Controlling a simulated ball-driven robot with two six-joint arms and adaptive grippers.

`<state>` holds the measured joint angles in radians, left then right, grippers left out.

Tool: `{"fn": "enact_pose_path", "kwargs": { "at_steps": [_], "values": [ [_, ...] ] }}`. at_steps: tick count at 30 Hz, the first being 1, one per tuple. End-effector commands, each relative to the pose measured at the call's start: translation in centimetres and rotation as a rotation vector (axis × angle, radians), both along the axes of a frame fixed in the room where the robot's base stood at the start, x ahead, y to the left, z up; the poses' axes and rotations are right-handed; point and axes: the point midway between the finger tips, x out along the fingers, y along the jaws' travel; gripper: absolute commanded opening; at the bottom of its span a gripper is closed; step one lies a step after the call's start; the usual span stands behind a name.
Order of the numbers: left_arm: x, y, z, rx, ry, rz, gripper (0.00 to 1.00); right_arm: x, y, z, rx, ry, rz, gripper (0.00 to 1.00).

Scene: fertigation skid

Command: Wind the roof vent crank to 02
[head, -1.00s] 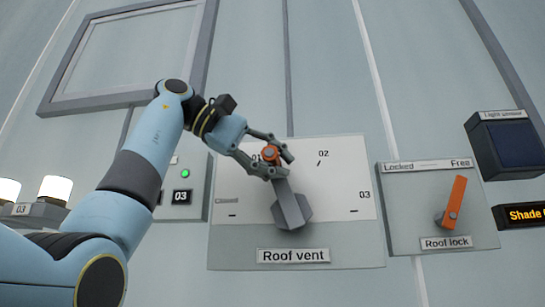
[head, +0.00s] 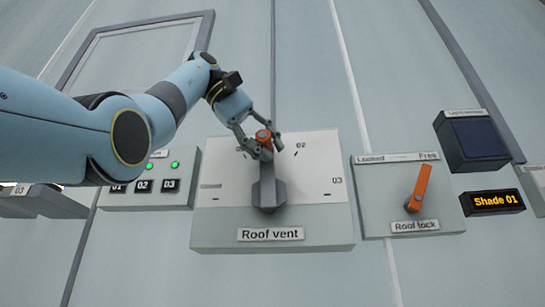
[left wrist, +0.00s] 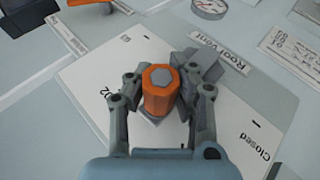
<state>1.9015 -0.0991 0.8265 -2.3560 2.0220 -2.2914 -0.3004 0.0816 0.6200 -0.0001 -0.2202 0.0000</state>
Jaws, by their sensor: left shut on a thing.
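The roof vent crank (head: 268,190) is a grey arm on a hexagonal hub with an orange knob (head: 264,138) at its outer end. It stands on a white dial plate (head: 315,170) marked 02 at upper right and 03 at right. The crank arm points almost straight up, left of the 02 mark. My left gripper (head: 263,142) is shut on the orange knob. In the left wrist view the knob (left wrist: 158,90) sits between both fingers, and the plate shows 02 and Closed. My right gripper is not in view.
Right of the crank is the roof lock with an orange lever (head: 418,188), tilted toward Free. A display (head: 492,202) reads Shade 01, under a dark light sensor (head: 471,138). Left is a panel (head: 150,195) with green lamps, partly behind my arm.

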Motion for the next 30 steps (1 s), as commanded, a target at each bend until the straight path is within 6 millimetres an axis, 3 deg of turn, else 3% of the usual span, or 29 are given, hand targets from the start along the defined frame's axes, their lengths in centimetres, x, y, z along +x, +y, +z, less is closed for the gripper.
{"fn": "enact_pose_path", "kwargs": {
  "at_steps": [1, 30],
  "values": [
    [-0.12, 0.20, 1.48, -0.015, -0.046, 0.008, 0.00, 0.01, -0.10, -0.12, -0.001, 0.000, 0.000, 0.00],
    [-0.23, 0.27, 1.66, -0.008, -0.046, 0.004, 0.00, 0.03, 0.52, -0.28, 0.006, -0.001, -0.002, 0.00]
  ]
}}
